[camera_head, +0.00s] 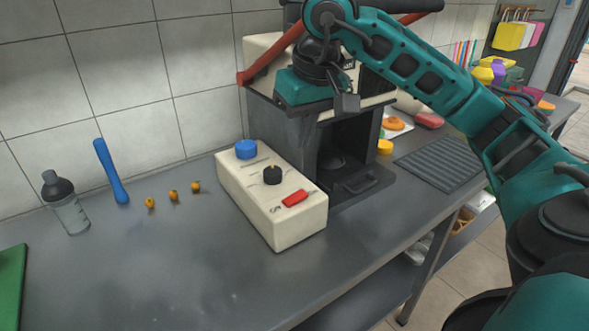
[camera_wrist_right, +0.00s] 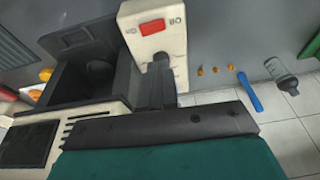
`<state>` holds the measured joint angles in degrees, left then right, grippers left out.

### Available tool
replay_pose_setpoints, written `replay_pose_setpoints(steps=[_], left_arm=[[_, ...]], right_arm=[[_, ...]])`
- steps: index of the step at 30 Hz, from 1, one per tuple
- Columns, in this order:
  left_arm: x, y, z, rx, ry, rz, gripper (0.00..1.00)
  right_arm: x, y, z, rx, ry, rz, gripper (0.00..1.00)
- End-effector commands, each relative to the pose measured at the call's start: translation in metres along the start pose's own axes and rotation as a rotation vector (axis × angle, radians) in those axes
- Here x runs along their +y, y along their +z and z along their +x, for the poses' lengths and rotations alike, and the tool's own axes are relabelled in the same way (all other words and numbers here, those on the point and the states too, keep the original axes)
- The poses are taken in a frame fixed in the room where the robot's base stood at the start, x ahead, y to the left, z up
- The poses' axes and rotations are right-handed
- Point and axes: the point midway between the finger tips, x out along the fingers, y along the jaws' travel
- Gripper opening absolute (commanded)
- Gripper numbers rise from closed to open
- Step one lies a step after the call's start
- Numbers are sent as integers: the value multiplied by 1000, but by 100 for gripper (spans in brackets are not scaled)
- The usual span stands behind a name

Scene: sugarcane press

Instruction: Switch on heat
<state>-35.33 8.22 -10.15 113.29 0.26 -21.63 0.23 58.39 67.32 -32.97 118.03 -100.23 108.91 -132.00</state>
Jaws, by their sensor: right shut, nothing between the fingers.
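A cream control box (camera_head: 272,200) sits on the grey counter beside the press. On its sloped top are a blue knob (camera_head: 246,149), a black dial (camera_head: 272,175) and a red switch (camera_head: 295,198). The red switch also shows at the top of the right wrist view (camera_wrist_right: 152,27). My right gripper (camera_head: 347,104) is shut and empty, pointing down in front of the press, above and to the right of the box. In the right wrist view its fingers (camera_wrist_right: 160,70) overlap part of the box. My left gripper is out of view.
The dark press (camera_head: 350,150) with an open front stands right of the box. The counter (camera_head: 170,270) is clear in front.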

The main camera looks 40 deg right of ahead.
Motion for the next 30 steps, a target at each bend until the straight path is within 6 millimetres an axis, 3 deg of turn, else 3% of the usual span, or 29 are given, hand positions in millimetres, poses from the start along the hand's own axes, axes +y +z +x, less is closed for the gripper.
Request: replay_pose_setpoints(steps=[5, 17, 23, 30], left_arm=[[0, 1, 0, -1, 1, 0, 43], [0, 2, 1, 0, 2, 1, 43], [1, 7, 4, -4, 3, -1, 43], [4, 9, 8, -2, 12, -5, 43]], right_arm=[[17, -2, -10, 20, 73, -25, 0], [18, -2, -6, 19, 73, -26, 0], [20, -1, 22, 14, 74, -26, 0], [23, -2, 75, 13, 73, -26, 0]])
